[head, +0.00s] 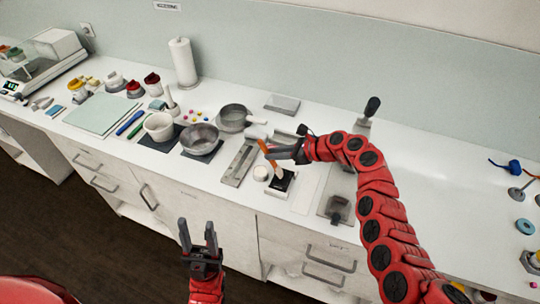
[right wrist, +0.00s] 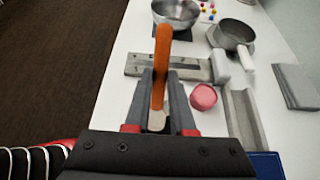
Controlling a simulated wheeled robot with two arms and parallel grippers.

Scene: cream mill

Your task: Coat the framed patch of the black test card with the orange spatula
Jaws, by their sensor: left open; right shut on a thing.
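I cannot tell whether the tip touches the card. The card's framed patch is too small to make out and the card is not clear in the wrist view. My left gripper (head: 198,235) is open and empty in front of the counter's front edge.
A metal block with a black-knobbed stand (head: 338,207) is to the right.

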